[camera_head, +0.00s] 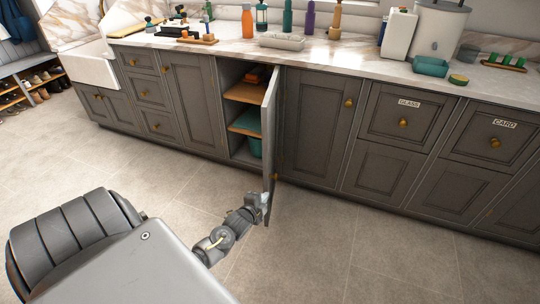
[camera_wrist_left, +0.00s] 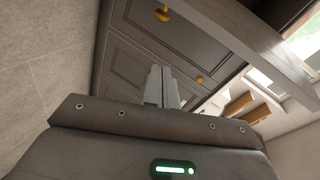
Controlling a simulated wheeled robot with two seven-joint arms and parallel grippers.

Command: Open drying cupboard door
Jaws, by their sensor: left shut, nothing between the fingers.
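The drying cupboard door (camera_head: 269,129) is a narrow grey door standing swung out from the counter front, seen nearly edge-on in the head view. Behind it the cupboard shows wooden shelves (camera_head: 245,92) with a teal bin (camera_head: 252,143) low down. My left gripper (camera_head: 262,199) is at the lower outer end of the door; I cannot tell whether it touches it. In the left wrist view its fingers (camera_wrist_left: 161,88) are shut with nothing between them, in front of grey panelled fronts with brass knobs (camera_wrist_left: 162,14). My right gripper is not in view.
The marble counter (camera_head: 350,62) above carries bottles, a white tray (camera_head: 282,41) and a teal tub (camera_head: 431,67). Drawers labelled GLASS (camera_head: 403,116) and CARD (camera_head: 493,138) are at the right. A shoe rack (camera_head: 33,89) stands far left. The tiled floor (camera_head: 150,178) in front is clear.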

